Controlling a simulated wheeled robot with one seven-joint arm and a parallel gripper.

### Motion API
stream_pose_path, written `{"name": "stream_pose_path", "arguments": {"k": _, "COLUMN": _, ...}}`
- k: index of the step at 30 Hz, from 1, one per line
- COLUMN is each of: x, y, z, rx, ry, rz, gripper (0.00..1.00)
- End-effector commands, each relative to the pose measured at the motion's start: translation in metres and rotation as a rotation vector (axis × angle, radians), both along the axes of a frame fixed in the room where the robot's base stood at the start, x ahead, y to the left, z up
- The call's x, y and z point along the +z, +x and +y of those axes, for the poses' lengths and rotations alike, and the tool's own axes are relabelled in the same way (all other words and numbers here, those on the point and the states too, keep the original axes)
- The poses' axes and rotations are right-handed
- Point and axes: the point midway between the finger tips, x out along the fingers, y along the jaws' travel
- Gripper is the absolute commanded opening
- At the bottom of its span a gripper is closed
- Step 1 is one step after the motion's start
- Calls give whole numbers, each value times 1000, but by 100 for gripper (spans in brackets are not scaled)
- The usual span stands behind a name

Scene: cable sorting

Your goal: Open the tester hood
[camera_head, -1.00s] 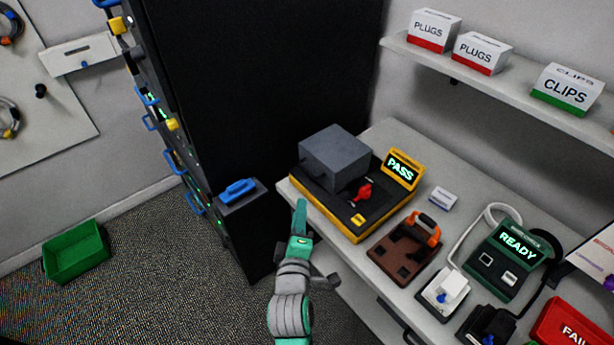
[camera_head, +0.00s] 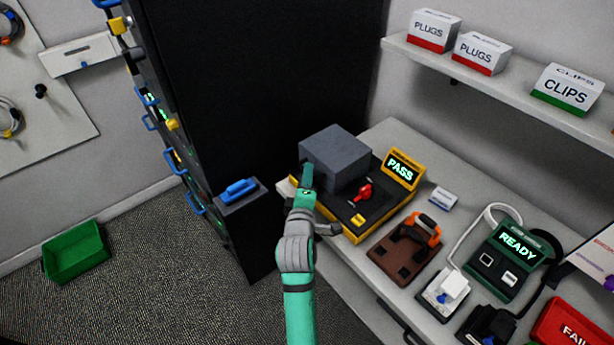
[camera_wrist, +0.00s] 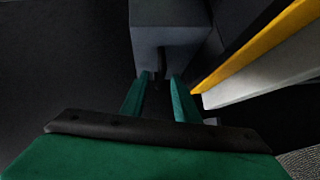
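The tester (camera_head: 372,222) is a yellow-edged black unit on the bench, with a lit PASS display (camera_head: 400,170) and a red lever (camera_head: 364,192). Its grey box-shaped hood (camera_head: 336,155) sits down over the left part of it. My gripper (camera_head: 306,174) is at the hood's left front side. In the wrist view the two green fingers of my gripper (camera_wrist: 159,92) are apart, pointing at the hood (camera_wrist: 165,25). A small dark handle-like part (camera_wrist: 161,62) on the hood lies between or just beyond the fingertips. Contact cannot be told.
A black cabinet with blue handles (camera_head: 237,190) stands left of the bench. Right of the tester are a brown fixture with an orange handle (camera_head: 428,228), a small white box (camera_head: 443,198) and a green READY unit (camera_head: 513,260). A shelf (camera_head: 500,85) runs above.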

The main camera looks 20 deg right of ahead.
Motion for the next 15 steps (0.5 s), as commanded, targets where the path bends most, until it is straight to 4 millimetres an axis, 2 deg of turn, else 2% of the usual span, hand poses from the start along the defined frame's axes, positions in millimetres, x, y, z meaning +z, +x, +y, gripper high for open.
{"name": "stream_pose_path", "arguments": {"k": 11, "x": -1, "y": 6, "z": -3, "rx": 0, "ry": 1, "rz": 0, "gripper": 28}}
{"name": "stream_pose_path", "arguments": {"k": 12, "x": -1, "y": 6, "z": -3, "rx": 0, "ry": 1, "rz": 0, "gripper": 23}}
{"name": "stream_pose_path", "arguments": {"k": 15, "x": -1, "y": 6, "z": -3, "rx": 0, "ry": 1, "rz": 0, "gripper": 0}}
